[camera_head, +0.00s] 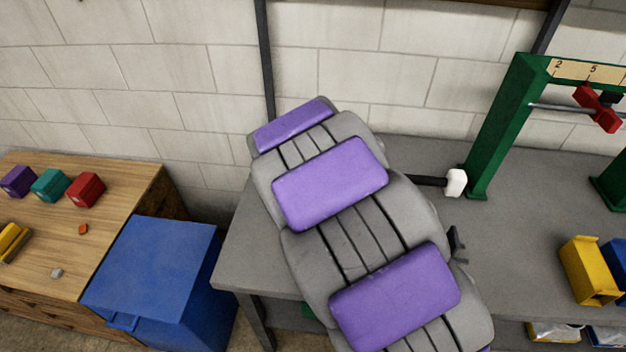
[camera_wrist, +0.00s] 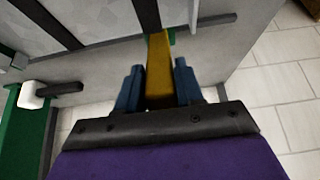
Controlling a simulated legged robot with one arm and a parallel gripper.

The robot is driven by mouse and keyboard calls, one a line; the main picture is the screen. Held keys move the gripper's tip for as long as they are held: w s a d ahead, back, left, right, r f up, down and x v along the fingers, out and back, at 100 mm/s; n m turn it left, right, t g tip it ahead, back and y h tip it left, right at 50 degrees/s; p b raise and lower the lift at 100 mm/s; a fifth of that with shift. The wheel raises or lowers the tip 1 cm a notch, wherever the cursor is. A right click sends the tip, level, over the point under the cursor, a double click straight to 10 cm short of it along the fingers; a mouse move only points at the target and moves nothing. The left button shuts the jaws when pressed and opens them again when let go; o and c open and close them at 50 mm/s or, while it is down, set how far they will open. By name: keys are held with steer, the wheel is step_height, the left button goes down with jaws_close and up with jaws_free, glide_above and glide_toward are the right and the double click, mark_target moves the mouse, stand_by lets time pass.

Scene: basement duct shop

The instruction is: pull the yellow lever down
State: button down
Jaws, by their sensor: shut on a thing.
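In the wrist view the yellow lever (camera_wrist: 159,72) is a flat bar that stands between the two blue fingers of my gripper (camera_wrist: 157,67). The fingers are shut on it, one on each side. The lever's far end reaches past the fingertips toward a small green part. Its near end is hidden by the gripper body. In the head view my arm covers the middle, and neither the lever nor my gripper can be seen.
A grey bench (camera_head: 400,155) carries a green frame (camera_head: 495,130) with a red handle (camera_head: 597,108). A white-tipped black bar (camera_head: 455,183) lies beside it. A yellow bin (camera_head: 588,270) is at right. A blue box (camera_head: 150,270) stands by the wooden table (camera_head: 115,190).

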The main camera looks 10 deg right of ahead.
steer(key=shift+s+a+f, duration=0.15)
steer(key=shift+s+f, duration=0.2)
steer(key=shift+s, duration=0.15)
steer(key=shift+s+a+f, duration=0.15)
steer(key=shift+s+f, duration=0.2)
steer(key=shift+s, duration=0.15)
steer(key=c, duration=0.8)
jaws_free()
steer(key=shift+w+a, duration=0.1)
steer(key=shift+w, duration=0.05)
steer(key=shift+r, duration=0.1)
